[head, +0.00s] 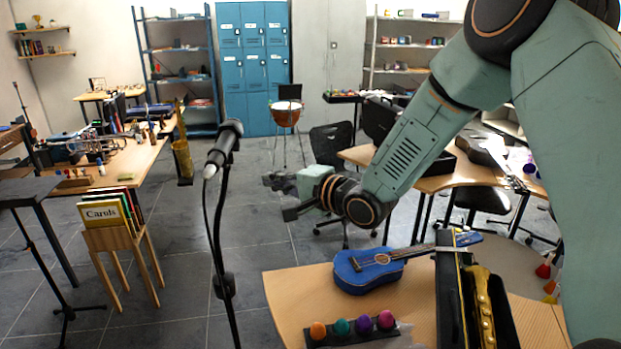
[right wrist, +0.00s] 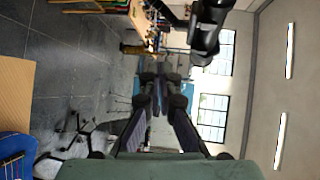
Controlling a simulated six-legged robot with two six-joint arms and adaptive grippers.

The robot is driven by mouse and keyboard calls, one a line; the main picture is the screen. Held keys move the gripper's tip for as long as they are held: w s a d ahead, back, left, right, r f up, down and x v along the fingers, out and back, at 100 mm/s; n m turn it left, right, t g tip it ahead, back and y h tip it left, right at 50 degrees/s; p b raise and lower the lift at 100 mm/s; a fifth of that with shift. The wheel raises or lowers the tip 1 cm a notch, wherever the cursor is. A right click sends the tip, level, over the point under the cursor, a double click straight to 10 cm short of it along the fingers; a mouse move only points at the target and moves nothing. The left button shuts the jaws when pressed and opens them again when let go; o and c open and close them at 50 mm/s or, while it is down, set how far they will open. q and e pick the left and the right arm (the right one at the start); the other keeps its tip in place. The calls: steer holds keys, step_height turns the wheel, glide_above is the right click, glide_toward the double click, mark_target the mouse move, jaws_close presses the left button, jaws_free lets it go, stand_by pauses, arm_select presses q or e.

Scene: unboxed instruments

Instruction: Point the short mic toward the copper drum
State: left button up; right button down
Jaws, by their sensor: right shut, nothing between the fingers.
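The short mic (head: 222,150) is a black mic on a thin dark stand in the middle of the head view. It is tilted, with one end up and to the right and a pale tip (head: 210,171) low on the left. The copper drum (head: 285,115) stands farther back on legs, in front of blue lockers. My right gripper (head: 277,196) is shut and empty, to the right of the mic and a little lower in the picture, apart from it. In the right wrist view, its fingers (right wrist: 158,95) sit below a large black part, likely the mic (right wrist: 208,28). My left gripper is not seen.
A blue ukulele (head: 368,268), a strip of colored balls (head: 352,328) and an open case with a brass instrument (head: 483,305) lie on the near table. A wooden rack of books (head: 112,225) stands left. Open floor (head: 270,240) lies around the stand.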

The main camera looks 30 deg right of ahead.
steer(key=s+d+r, duration=0.1)
steer(key=s+d, duration=0.2)
steer(key=d, duration=0.2)
steer(key=shift+s+d, duration=0.2)
steer(key=shift+s, duration=0.05)
steer(key=shift+s+d+r, duration=0.1)
steer(key=shift+s+d, duration=0.05)
steer(key=shift+s, duration=0.05)
